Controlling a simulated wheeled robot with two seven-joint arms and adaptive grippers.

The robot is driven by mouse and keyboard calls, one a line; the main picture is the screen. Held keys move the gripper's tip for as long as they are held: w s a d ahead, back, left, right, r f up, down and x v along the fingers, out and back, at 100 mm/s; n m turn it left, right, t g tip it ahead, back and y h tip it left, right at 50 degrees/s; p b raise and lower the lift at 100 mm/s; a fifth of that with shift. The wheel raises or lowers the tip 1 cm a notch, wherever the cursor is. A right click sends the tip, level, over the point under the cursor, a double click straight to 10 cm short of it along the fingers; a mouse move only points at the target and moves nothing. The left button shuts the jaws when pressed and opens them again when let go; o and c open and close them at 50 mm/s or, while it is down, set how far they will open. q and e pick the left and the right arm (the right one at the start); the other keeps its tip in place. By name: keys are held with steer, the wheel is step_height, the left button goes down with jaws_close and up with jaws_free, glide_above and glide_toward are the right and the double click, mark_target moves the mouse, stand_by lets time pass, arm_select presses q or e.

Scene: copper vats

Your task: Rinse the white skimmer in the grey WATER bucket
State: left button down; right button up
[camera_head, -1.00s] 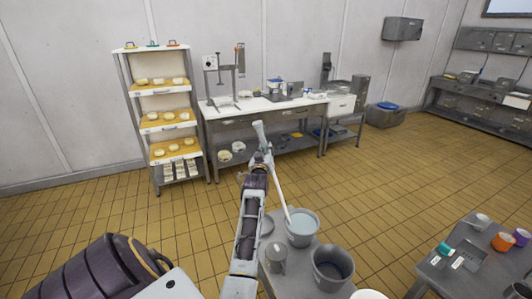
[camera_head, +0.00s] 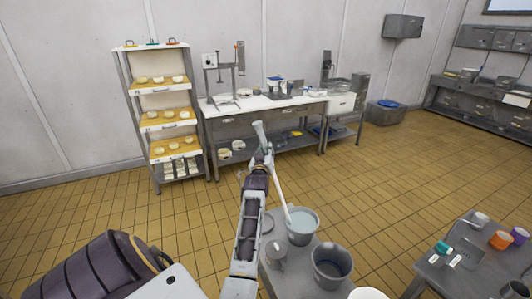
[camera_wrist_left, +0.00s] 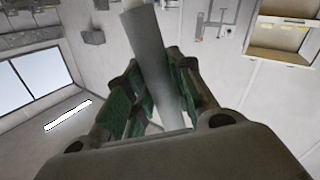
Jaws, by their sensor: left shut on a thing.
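My left gripper (camera_head: 262,160) is shut on the handle of the white skimmer (camera_head: 281,193). The handle's thick grey upper end sticks up above the fingers. Its white shaft slants down to the right into the grey bucket (camera_head: 290,237), which holds pale liquid. The skimmer's lower end is hidden in the liquid or behind the bucket rim. In the left wrist view, the handle (camera_wrist_left: 152,60) runs between the green finger pads. I cannot read a WATER label on the bucket. My right gripper is not in view.
A second grey bucket (camera_head: 331,265) stands in front, right of the first. A side table (camera_head: 440,277) with coloured cups is at the lower right. A cheese rack (camera_head: 160,115) and workbench stand behind.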

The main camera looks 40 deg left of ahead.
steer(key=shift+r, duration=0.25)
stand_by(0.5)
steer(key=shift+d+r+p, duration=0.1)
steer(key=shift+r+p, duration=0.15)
steer(key=shift+p, duration=0.2)
stand_by(0.3)
stand_by(0.4)
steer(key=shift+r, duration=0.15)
